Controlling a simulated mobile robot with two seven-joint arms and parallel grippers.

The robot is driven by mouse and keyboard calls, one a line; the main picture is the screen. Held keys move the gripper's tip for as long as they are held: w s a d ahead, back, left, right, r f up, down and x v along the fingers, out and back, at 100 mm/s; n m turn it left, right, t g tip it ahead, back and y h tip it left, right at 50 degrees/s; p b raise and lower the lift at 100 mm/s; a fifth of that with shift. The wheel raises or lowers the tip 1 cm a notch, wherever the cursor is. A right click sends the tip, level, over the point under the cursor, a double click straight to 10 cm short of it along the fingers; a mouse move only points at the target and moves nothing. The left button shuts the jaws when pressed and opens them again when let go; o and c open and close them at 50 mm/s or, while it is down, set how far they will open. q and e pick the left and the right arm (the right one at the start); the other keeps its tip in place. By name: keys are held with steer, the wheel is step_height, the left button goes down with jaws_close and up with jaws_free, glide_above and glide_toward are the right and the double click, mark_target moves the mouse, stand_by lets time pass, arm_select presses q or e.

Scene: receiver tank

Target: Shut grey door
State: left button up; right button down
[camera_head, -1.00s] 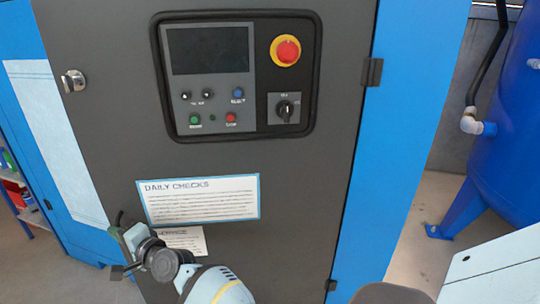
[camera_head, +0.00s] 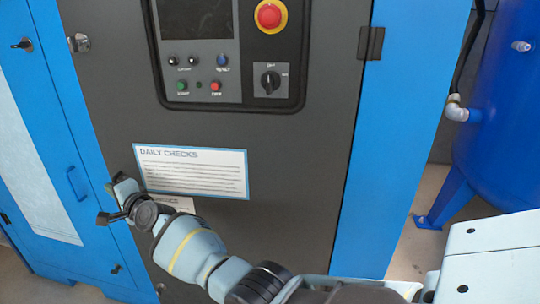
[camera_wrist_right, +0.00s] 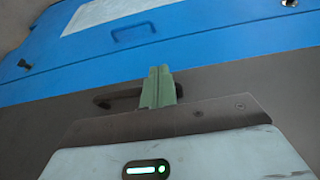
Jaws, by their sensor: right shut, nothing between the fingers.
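The grey door (camera_head: 290,170) is a dark panel with hinges on its right side, a control panel on top and a silver latch (camera_head: 78,43) at its upper left edge. It stands close to the blue frame; I cannot tell whether it is flush. My right gripper (camera_head: 108,203) is at the door's left edge, left of the label. In the wrist view its green fingers (camera_wrist_right: 160,86) are shut and empty. A dark handle (camera_wrist_right: 108,97) shows beside the fingers on the grey surface. I cannot tell whether they touch it. My left gripper is out of view.
A blue cabinet panel (camera_head: 75,120) with its own handle adjoins the door's left edge. The red stop button (camera_head: 270,16) and black switch (camera_head: 270,81) sit on the door's front. A blue tank (camera_head: 500,120) stands at the right, with some bare floor before it.

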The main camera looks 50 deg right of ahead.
steer(key=w+d, duration=0.1)
steer(key=w+d+h+b, duration=0.1)
steer(key=d, duration=0.1)
steer(key=shift+f+m, duration=0.15)
steer(key=shift+m, duration=0.25)
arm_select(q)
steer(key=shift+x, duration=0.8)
arm_select(e)
steer(key=shift+w+d+h, duration=0.3)
steer(key=shift+w+d, duration=0.05)
steer(key=shift+d, duration=0.1)
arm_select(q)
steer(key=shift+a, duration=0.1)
arm_select(e)
steer(key=shift+r, duration=0.2)
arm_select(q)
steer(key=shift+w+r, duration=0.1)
arm_select(e)
steer(key=shift+s+a, duration=0.1)
